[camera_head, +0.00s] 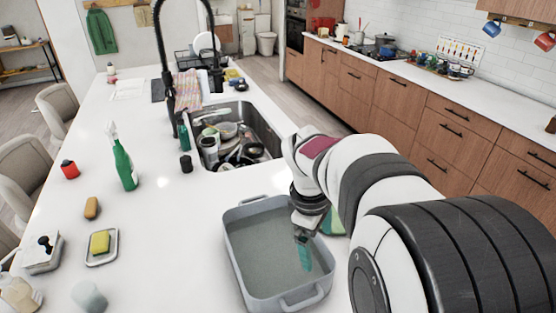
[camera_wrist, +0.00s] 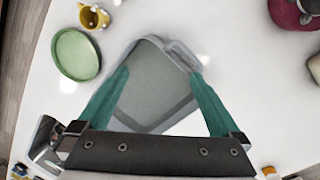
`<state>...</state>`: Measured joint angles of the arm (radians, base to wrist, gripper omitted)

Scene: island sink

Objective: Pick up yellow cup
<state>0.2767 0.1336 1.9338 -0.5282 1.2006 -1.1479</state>
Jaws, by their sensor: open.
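The yellow cup (camera_wrist: 94,17) shows in the wrist view, at the top left on the white counter near the top edge of the green plate (camera_wrist: 77,54). I do not make out the cup in the head view, where my arm covers much of the right side. My gripper (camera_head: 304,257) points down over the grey basin (camera_head: 233,252) in the head view. In the wrist view my gripper (camera_wrist: 158,78) has its two green fingers spread apart with nothing between them but the basin below. The cup is outside the fingers, to their upper left.
The sink (camera_head: 274,150) full of dishes lies behind the basin, with a black faucet (camera_head: 163,70). A green spray bottle (camera_head: 124,166), a red-topped jar (camera_head: 69,170) and a yellow sponge (camera_head: 100,242) stand or lie to the left. Counter between them is bare.

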